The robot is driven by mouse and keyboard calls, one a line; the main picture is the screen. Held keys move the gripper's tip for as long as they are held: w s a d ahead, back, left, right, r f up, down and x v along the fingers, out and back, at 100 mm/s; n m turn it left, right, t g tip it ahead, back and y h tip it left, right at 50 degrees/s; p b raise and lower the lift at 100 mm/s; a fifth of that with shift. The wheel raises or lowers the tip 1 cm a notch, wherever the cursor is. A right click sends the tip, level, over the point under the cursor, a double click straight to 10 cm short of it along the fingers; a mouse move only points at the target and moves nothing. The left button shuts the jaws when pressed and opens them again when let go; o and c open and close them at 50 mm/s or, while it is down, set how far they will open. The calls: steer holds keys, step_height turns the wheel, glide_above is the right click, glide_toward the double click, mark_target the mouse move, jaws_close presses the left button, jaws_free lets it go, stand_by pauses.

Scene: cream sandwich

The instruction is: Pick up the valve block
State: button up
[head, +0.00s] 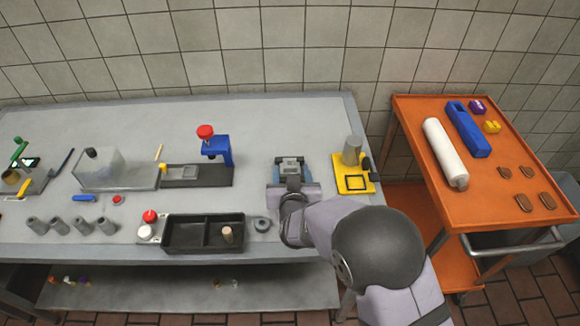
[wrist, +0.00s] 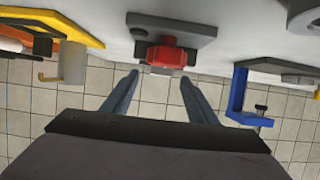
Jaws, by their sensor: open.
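In the wrist view a red block (wrist: 166,54), likely the valve block, stands on a grey plate (wrist: 196,27). The fingers of my gripper (wrist: 158,82) are spread, with the red block a little beyond their tips and roughly between them. No contact shows, and nothing is held. In the head view my gripper (head: 290,162) is over the right part of the grey bench. Its fingers and wrist cover that spot, and I cannot make out the red block there.
A yellow stand with a grey cylinder (head: 352,150) is close on the right. A blue press with a red knob (head: 218,149) is on the left. A black two-part tray (head: 204,248) and grey ring (head: 262,224) lie nearer the front. An orange cart (head: 480,215) stands far right.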

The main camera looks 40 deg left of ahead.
mark_target(290, 165)
steer(key=shift+p+x, duration=0.55)
steer(key=shift+x, duration=1.3)
steer(key=shift+a, duration=0.1)
steer(key=c, duration=1.3)
